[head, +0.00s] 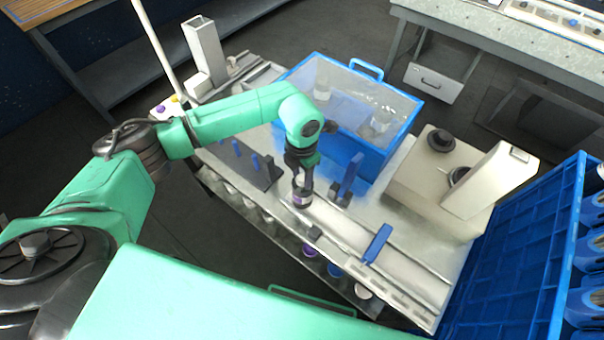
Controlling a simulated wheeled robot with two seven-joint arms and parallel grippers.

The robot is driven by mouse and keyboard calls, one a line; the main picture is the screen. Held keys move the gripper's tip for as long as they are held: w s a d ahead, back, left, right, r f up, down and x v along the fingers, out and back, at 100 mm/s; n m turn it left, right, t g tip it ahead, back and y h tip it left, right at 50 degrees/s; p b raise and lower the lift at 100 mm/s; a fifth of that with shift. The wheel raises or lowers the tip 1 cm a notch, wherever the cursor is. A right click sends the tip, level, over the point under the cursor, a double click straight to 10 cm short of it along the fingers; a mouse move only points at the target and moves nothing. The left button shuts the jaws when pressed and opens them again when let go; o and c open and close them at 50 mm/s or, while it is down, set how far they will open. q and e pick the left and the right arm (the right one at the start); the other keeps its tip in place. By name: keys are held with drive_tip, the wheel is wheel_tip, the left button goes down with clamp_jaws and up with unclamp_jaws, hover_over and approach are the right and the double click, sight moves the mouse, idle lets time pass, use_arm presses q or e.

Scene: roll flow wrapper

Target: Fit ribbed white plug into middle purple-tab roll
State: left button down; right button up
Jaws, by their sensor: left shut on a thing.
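My left gripper (301,185) points down over the machine's front part, at the left end of the long white roll bed. It is shut on a small, pale cylindrical thing with a purple band (302,199); the fingers hide much of it, and I cannot tell if it is the ribbed white plug or touches the bed. Below the front edge is a row of round ends, including a purple one (310,250), a blue one (335,270) and a white one (363,291). Which is the middle purple-tab roll is not clear. My right gripper is out of view.
A blue bin (408,142) with clear cylinders stands behind the gripper. Blue upright tabs (351,172) and a blue lever (377,243) stick up nearby. A beige machine housing (425,195) and a large blue crate (510,270) close off the right.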

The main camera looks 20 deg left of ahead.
sight(302, 178)
use_arm(q)
drive_tip(key=shift+f+b, duration=0.4)
drive_tip(key=shift+f, duration=0.1)
drive_tip(key=c, duration=0.7)
unclamp_jaws()
drive_tip(key=shift+r, duration=0.1)
wheel_tip(302, 178, up, 11)
drive_tip(key=p, duration=0.7)
